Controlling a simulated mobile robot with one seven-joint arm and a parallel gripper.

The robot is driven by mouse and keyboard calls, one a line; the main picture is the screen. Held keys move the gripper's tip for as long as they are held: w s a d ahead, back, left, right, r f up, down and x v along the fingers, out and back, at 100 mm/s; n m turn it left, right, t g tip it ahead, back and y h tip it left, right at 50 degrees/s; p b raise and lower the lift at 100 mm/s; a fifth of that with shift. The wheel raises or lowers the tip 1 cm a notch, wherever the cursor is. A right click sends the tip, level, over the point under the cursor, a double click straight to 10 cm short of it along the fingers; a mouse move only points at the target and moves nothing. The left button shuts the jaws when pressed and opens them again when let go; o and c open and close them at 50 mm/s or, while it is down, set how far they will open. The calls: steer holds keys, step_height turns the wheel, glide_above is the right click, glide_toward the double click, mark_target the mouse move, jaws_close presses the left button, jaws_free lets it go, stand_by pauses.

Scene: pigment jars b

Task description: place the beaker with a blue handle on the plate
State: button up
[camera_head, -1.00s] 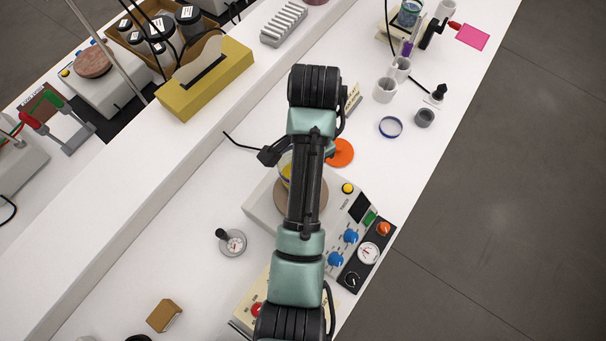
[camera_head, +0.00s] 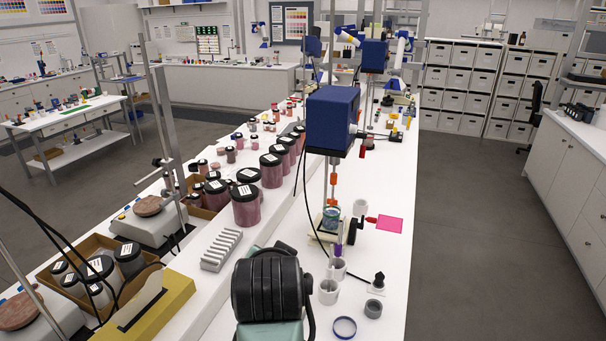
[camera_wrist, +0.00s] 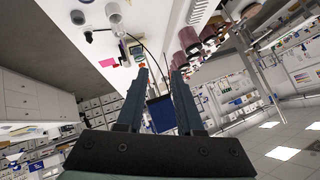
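My gripper (camera_wrist: 160,75) shows in the wrist view with its two dark fingers spread apart and nothing visible between them; a blue box lies beyond in the background. In the head view only my arm shows at the bottom; the fingers are out of sight. A glass beaker with bluish contents (camera_head: 331,215) stands under the overhead stirrer; I cannot make out a blue handle on it. A round brown plate (camera_head: 148,205) tops a white device at the left.
The blue stirrer motor (camera_head: 333,118) stands tall over the bench. White cups (camera_head: 328,291), a blue-rimmed dish (camera_head: 345,327) and a grey cup (camera_head: 373,308) stand near my arm. A yellow box (camera_head: 150,305), a white rack (camera_head: 221,249) and dark-lidded jars (camera_head: 246,206) line the left.

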steer(key=s+d+r+n+t, duration=0.2)
steer(key=r+t, duration=0.3)
steer(key=r, duration=0.8)
steer(key=s+d+r+n+t, duration=0.15)
steer(key=r+t, duration=0.35)
steer(key=r, duration=0.9)
steer(key=s+d+r+n+t+h, duration=0.1)
steer(key=s+r+t, duration=0.6)
steer(key=s+r, duration=0.7)
steer(key=shift+s+d+r+n+t, duration=0.2)
steer(key=shift+d+r+n+t, duration=0.1)
steer(key=shift+n, duration=0.15)
step_height(320, 180, down, 18)
steer(key=b, duration=1.7)
steer(key=shift+r, duration=0.1)
steer(key=shift+a, duration=0.1)
